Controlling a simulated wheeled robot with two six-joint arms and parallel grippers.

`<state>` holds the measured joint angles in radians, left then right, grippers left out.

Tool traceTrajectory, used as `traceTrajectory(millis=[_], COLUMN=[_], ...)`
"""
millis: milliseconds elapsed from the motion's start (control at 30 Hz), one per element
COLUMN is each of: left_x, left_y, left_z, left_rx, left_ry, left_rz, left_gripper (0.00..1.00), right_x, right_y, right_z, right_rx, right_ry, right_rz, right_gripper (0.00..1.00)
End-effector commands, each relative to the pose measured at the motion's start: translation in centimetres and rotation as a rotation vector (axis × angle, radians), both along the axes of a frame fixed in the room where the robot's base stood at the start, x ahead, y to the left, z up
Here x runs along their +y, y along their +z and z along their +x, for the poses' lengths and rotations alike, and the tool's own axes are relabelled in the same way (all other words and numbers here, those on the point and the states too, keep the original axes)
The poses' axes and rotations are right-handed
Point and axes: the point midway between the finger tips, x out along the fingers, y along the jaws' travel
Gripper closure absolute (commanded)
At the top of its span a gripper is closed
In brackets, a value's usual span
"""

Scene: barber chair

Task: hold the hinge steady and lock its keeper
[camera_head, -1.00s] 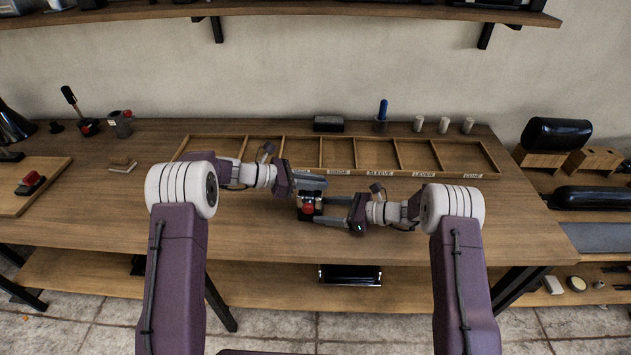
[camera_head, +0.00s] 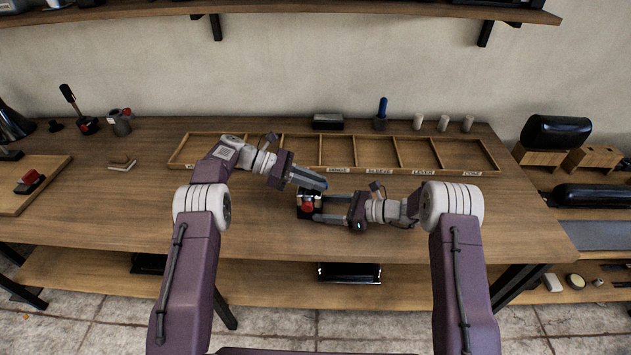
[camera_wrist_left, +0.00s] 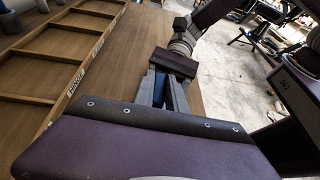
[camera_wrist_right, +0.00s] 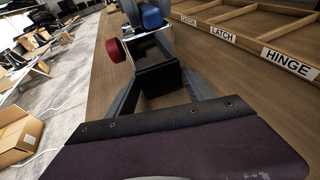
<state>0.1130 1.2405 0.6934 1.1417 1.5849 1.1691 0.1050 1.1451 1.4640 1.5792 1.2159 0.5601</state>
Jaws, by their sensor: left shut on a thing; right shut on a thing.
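The hinge (camera_head: 306,211) is a small black block with a red knob, on the table in front of the tray. My right gripper (camera_head: 318,208) is shut on its black body; in the right wrist view the block (camera_wrist_right: 157,80) sits between the fingers, with the red knob (camera_wrist_right: 115,50) at its left. A blue part (camera_wrist_right: 152,17), which seems to be the keeper, is at the hinge's far end. My left gripper (camera_head: 320,184) comes in at a slant from the upper left and is shut on this blue part (camera_wrist_left: 160,88). The fingers hide most of it.
A shallow wooden tray (camera_head: 335,173) with labelled compartments lies behind the hinge. A black box (camera_head: 328,121), a blue-handled tool (camera_head: 382,108) and several pale cylinders (camera_head: 443,123) stand behind it.

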Motion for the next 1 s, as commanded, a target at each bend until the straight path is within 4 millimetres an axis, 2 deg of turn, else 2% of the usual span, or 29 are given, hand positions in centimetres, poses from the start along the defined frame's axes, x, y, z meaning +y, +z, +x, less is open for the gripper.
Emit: traceTrajectory(millis=[167, 200, 267, 300, 567, 667, 1000], left_x=[-0.1, -0.1, -0.1, -0.1, 0.0, 0.0, 0.0], left_y=[0.1, 0.0, 0.0, 0.0, 0.1, 0.9, 8.3], left_z=[-0.1, -0.1, -0.1, -0.1, 0.0, 0.0, 0.0], left_rx=[0.003, 0.003, 0.003, 0.002, 0.0, -0.002, -0.004], left_ry=[-0.003, -0.003, -0.003, -0.002, -0.001, -0.001, -0.002], left_rz=[-0.002, -0.002, -0.002, -0.002, -0.001, -0.001, -0.001], left_gripper=[1.0, 0.81, 0.64, 0.62, 0.62, 0.62, 0.62], right_x=[-0.1, -0.1, -0.1, -0.1, -0.1, 0.0, 0.0], right_y=[0.0, 0.0, 0.0, 0.0, 0.0, 0.0, 0.0], right_z=[0.1, 0.1, 0.1, 0.1, 0.1, 0.1, 0.1], right_rx=[0.001, 0.001, 0.0, 0.0, 0.0, 0.0, 0.0], right_ry=[-0.004, -0.005, -0.005, -0.005, -0.003, -0.003, -0.002], right_rz=[-0.001, -0.001, 0.0, 0.0, 0.0, 0.0, 0.001], right_gripper=[0.62, 0.62, 0.62, 0.62, 0.62, 0.62, 0.62])
